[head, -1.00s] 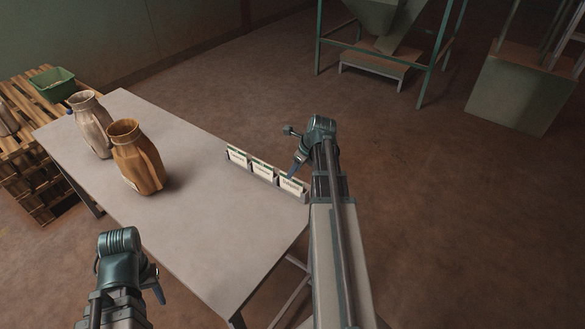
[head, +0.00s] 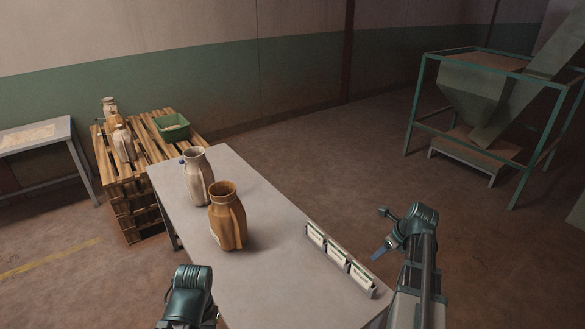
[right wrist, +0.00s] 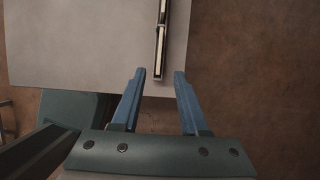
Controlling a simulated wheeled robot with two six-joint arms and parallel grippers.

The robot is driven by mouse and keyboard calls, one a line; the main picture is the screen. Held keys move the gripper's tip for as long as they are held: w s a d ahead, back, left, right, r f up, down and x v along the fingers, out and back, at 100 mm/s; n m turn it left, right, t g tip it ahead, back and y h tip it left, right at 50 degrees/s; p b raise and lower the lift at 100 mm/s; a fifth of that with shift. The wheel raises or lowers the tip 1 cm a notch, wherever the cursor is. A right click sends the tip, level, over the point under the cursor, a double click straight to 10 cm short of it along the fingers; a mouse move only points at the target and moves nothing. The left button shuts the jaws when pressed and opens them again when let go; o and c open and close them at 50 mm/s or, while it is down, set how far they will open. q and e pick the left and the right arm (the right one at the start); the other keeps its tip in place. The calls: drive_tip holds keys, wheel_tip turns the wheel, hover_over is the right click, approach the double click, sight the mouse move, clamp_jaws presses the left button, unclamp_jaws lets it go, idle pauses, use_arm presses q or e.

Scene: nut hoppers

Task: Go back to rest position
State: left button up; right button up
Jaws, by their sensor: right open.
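My right gripper (head: 380,233) is open and empty, to the right of the table's edge in the head view. In the right wrist view its two blue fingers (right wrist: 158,88) stand apart, with nothing between them but table and floor below. My left arm (head: 190,295) shows at the bottom of the head view, left of the table's near end; its fingers are hidden or out of frame, so their state does not show.
A grey table (head: 275,270) holds a brown sack (head: 227,220), a pale sack (head: 198,178) and a rack of labelled cards (head: 340,262) along its right edge. Behind are stacked pallets (head: 135,215) with a green bin (head: 172,127). A hopper (head: 470,95) stands far right.

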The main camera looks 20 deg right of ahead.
drive_tip(key=w+a+f+n+g, duration=0.1)
drive_tip(key=a+n+g, duration=0.2)
drive_tip(key=a+n, duration=1.75)
drive_tip(key=s+a+n, duration=0.3)
drive_tip(key=a+n, duration=0.2)
drive_tip(key=a, duration=0.2)
drive_tip(key=s+a+n+g+h, duration=0.1)
drive_tip(key=s+a+n, duration=0.2)
drive_tip(key=a+n, duration=0.2)
drive_tip(key=s+a+n+h, duration=0.1)
drive_tip(key=s+a+n, duration=0.2)
drive_tip(key=a+n, duration=0.3)
drive_tip(key=a, duration=0.4)
drive_tip(key=shift+s+a+f, duration=0.25)
drive_tip(key=shift+a+f, duration=0.05)
